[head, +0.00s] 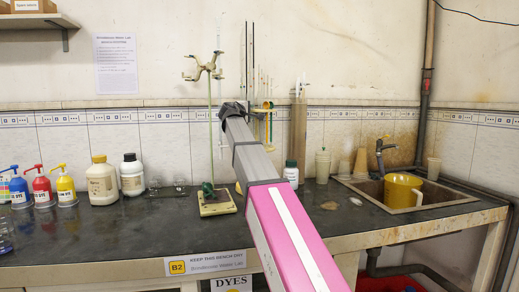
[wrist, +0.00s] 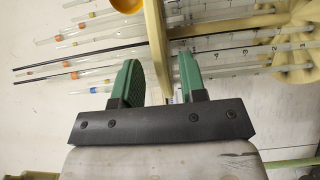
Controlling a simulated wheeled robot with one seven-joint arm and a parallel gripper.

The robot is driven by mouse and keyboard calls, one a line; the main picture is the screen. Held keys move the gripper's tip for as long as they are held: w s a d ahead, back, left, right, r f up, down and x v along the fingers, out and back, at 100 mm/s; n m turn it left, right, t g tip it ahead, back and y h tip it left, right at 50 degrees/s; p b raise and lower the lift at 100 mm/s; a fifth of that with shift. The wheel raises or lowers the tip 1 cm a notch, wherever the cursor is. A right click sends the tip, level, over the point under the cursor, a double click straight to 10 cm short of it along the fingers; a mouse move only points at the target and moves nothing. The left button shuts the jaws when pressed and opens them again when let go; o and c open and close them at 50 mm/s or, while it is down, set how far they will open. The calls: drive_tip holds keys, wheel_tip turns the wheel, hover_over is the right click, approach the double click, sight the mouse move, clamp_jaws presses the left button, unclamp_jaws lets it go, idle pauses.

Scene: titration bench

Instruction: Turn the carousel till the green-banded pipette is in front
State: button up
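The carousel shows in the wrist view as a cream disc (wrist: 156,45) seen edge-on, with several clear pipettes (wrist: 100,48) passing across it. Orange and blue bands show near the pipettes' left ends; I cannot make out a green band for sure. My gripper (wrist: 159,62) has green fingers, set apart on either side of the disc's rim. A gap seems to show beside the rim, and I cannot tell whether either finger touches it. In the head view the carousel (head: 267,105) is small and partly hidden behind my arm.
A burette stand (head: 210,130) with a clamp stands left of my arm. A white bottle with a green cap (head: 291,174) stands close to its right. Further right are cups and a sink with a yellow jug (head: 402,190). Dye bottles (head: 42,187) stand far left.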

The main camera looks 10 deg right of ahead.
drive_tip(key=c, duration=0.7)
